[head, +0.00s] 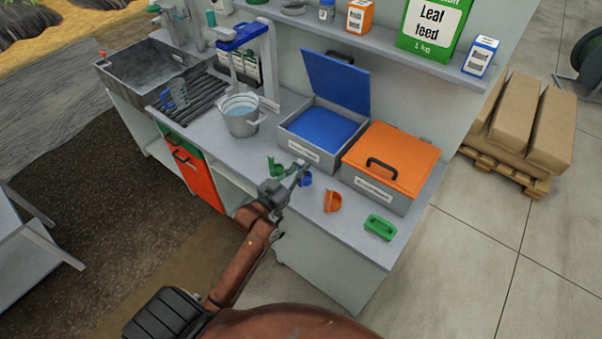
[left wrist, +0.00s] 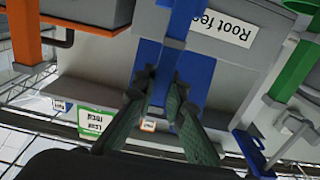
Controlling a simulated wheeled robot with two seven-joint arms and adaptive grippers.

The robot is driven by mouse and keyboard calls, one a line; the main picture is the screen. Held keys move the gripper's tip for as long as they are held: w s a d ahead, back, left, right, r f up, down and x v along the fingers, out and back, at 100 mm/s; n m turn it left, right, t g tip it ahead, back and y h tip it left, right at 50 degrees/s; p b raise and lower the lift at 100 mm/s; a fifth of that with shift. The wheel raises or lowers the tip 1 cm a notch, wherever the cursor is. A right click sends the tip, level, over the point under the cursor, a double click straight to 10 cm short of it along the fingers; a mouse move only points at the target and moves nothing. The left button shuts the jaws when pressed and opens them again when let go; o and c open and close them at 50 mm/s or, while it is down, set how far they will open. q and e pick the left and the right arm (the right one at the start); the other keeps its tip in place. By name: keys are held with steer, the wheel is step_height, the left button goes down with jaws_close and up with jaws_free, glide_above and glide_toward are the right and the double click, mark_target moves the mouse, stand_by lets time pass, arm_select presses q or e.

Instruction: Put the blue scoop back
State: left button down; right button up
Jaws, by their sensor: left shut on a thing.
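The blue scoop (head: 306,180) is at my left gripper (head: 300,170) in the head view, low over the front of the bench. In the left wrist view my left gripper (left wrist: 158,98) has its dark fingers closed on the blue scoop's handle (left wrist: 178,22). The gripper hides part of the scoop, and I cannot tell whether it touches the bench. Behind it stands an open grey bin (head: 306,150) with blue contents and a raised blue lid (head: 336,80). Its label reads "Root feed" in the wrist view. My right gripper is not in view.
A green scoop (head: 275,168) is left of the gripper, an orange scoop (head: 332,202) right. A closed orange-lidded bin (head: 392,160) and a green handled object (head: 380,228) are farther right. A bucket (head: 241,121) stands left. A shelf runs above the bins.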

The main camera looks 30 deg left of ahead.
mark_target(300, 186)
arm_select(q)
step_height(300, 186, down, 3)
steer(key=c, duration=2)
jaws_free()
steer(key=shift+o, duration=0.2)
steer(key=shift+s, duration=0.15)
steer(key=s, duration=1.1)
steer(key=shift+s+a, duration=0.4)
steer(key=shift+a, duration=0.05)
